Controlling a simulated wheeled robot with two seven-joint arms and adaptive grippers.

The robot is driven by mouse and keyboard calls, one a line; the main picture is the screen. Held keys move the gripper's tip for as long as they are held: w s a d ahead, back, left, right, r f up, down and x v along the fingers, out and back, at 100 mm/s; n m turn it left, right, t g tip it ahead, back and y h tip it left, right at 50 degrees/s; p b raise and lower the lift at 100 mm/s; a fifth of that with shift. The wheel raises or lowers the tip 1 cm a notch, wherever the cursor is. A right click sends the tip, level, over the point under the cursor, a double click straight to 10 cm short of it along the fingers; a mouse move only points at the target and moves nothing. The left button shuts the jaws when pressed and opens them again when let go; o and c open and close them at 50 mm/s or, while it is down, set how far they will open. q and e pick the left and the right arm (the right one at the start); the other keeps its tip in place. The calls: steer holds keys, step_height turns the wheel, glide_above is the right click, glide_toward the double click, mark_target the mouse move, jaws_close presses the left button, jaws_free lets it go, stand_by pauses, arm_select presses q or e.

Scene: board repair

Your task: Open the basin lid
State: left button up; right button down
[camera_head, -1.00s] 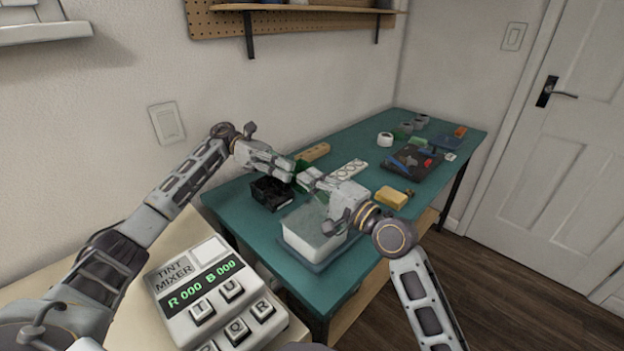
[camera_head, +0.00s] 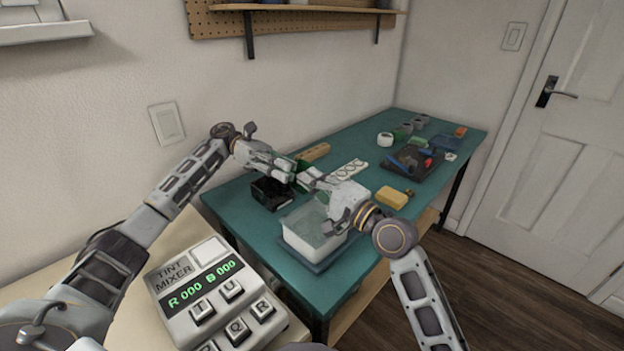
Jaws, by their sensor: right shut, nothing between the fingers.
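The white basin (camera_head: 301,242) stands on a blue tray (camera_head: 318,264) near the front edge of the green table. Its inside shows, grey-green and speckled. I cannot make out a separate lid; the back right of the basin is partly hidden by my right gripper and wrist. My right gripper (camera_head: 308,180) is shut and empty, pointing left above the back of the basin. My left gripper (camera_head: 292,172) reaches in from the left, above a black box, close to the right gripper's tips. The overlap hides whether its fingers are open.
A black box (camera_head: 268,194) stands left of the basin. A yellow sponge (camera_head: 392,197) lies to the right. A wooden block (camera_head: 314,152), a white strip (camera_head: 350,168) and a dark mat (camera_head: 404,163) with tools lie farther back. The tint mixer (camera_head: 215,290) stands at front left.

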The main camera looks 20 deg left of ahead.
arm_select(q)
steer(key=o, duration=0.6)
steer(key=shift+a, duration=0.1)
steer(key=shift+v, duration=3.65)
arm_select(e)
steer(key=v, duration=1.2)
